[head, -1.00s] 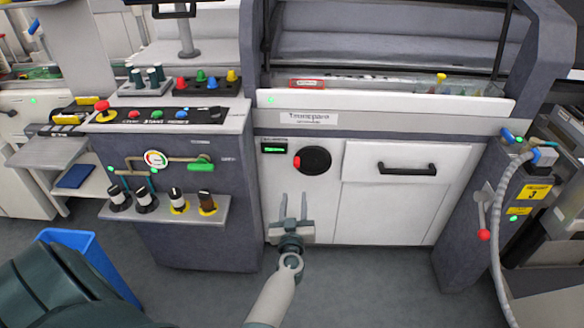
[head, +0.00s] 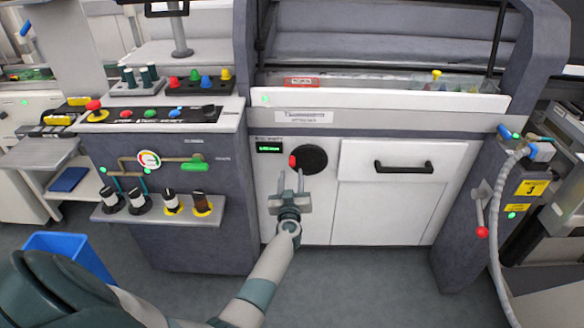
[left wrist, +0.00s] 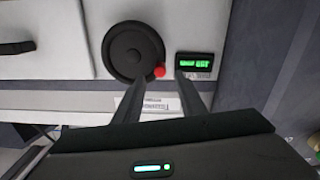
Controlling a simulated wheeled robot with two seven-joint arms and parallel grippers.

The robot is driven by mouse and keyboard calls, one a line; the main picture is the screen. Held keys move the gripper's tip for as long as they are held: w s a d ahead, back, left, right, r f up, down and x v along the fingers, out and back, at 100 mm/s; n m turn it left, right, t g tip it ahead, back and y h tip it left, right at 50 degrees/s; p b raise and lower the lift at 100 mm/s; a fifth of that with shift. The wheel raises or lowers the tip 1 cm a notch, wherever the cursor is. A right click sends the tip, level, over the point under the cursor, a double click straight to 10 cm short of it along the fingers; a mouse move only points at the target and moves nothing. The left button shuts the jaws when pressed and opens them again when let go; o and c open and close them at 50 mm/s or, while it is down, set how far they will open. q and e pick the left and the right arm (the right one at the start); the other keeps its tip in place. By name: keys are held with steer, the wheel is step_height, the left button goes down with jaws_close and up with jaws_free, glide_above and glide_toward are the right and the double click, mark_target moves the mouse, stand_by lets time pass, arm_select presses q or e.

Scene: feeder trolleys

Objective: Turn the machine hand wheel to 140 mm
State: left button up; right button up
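The hand wheel (head: 312,159) is a black disc with a red knob (head: 293,161) at its left edge, on the white machine front. A small black display with green digits (head: 269,148) sits left of it; the digits are too blurred to read surely. My left gripper (head: 290,182) is open and empty, its two fingers pointing up just below the red knob. In the left wrist view the fingers (left wrist: 172,85) reach toward the wheel (left wrist: 133,52), with the red knob (left wrist: 159,71) between the fingertips in the picture; contact cannot be told. My right gripper is not in view.
A drawer with a black handle (head: 404,166) is right of the wheel. A blue bin (head: 68,255) is on the floor at left. A red-knobbed lever (head: 482,231) and hose are at right.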

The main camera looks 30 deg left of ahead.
mark_target(292, 165)
arm_select(q)
steer(key=b+x, duration=0.1)
steer(key=x, duration=0.2)
steer(key=shift+w+a+f, duration=0.15)
steer(key=shift+b+x, duration=0.35)
steer(key=shift+x, duration=1.45)
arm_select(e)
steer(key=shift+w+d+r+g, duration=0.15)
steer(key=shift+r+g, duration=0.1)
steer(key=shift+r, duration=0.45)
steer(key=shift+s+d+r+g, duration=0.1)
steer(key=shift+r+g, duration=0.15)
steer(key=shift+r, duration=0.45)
arm_select(q)
steer(key=shift+c, duration=0.2)
jaws_close()
